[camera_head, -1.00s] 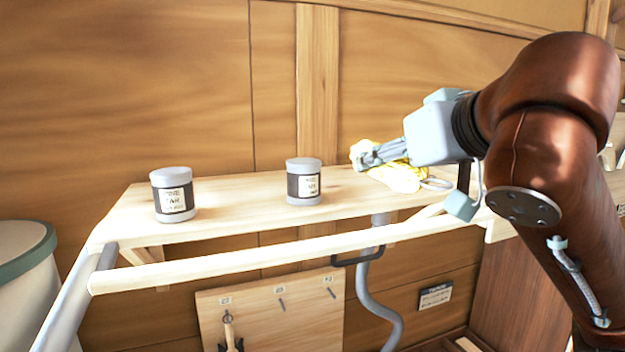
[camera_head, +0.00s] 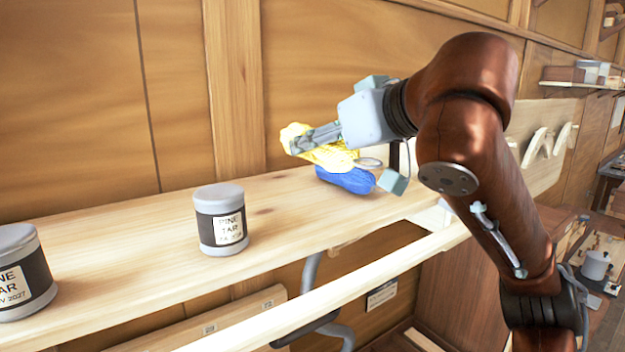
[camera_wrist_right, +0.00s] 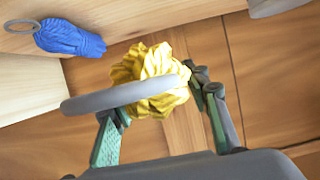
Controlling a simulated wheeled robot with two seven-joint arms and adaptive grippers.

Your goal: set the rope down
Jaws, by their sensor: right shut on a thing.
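The yellow rope (camera_head: 330,157) is a bunched hank with a grey ring at one end. My right gripper (camera_head: 303,142) is shut on it, above the wooden shelf (camera_head: 284,215) near the back wall. In the right wrist view the yellow rope (camera_wrist_right: 150,62) sits between the fingers (camera_wrist_right: 162,100), with the grey ring across in front of it. It appears clear of the shelf there. A blue bundle (camera_head: 345,180), also with a ring in the wrist view (camera_wrist_right: 72,38), lies on the shelf just below the yellow rope in the head view. My left gripper is not in view.
A pine tar can (camera_head: 221,220) stands on the shelf left of the gripper, and a second can (camera_head: 22,275) stands further left. The shelf between the nearer can and the blue bundle is clear. A pale rail (camera_head: 345,290) runs along the shelf's front.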

